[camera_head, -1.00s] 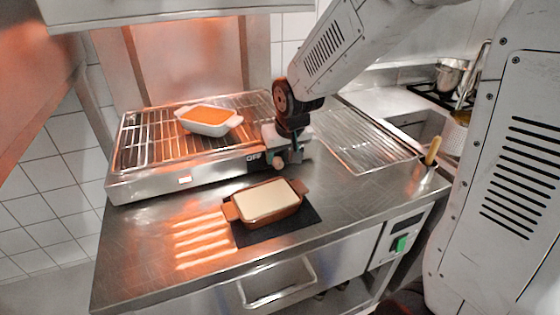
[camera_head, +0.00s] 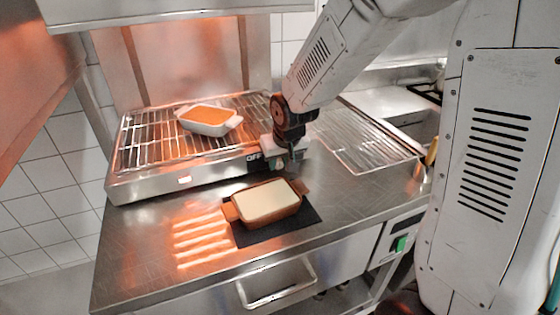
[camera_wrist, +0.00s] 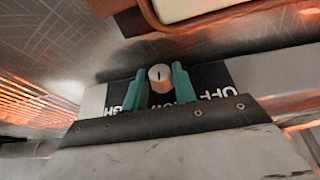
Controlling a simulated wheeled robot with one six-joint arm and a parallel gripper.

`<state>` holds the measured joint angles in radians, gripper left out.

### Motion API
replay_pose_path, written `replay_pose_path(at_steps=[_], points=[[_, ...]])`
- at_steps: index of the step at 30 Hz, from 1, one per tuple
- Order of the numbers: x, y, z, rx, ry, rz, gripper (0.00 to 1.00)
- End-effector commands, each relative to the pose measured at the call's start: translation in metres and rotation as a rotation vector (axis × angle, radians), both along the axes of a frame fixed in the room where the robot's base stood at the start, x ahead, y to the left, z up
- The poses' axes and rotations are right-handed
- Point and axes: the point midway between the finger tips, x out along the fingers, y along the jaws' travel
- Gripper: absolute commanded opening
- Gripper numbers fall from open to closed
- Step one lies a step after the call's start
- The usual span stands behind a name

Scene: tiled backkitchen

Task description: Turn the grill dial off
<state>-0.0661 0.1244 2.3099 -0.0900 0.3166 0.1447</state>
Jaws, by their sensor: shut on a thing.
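The grill (camera_head: 140,189) stands at the back left of the steel counter, with an "OFF" label on its front panel and a small lit indicator. Its dial (camera_wrist: 160,75) is a pale round knob with a dark line on its face. In the wrist view the two teal fingers of my gripper (camera_wrist: 159,84) are closed around the dial, one on each side. "OFF" and other partly hidden lettering lie beside the fingers. In the head view my gripper (camera_head: 283,160) is at the right end of the grill front and mostly hides the dial.
A white dish with orange food (camera_head: 208,121) sits on the glowing grill rack. A brown dish with pale food (camera_head: 268,203) stands on a dark mat (camera_head: 302,225) just in front of the gripper. A wire rack (camera_head: 360,140) lies to the right.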

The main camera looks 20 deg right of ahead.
Motion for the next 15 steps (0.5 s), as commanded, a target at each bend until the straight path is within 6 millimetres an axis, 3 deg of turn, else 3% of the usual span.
replay_pose_path(at_steps=[15], points=[[0.0001, 0.0050, 0.0001, -0.161, 0.000, 0.006, 0.04]])
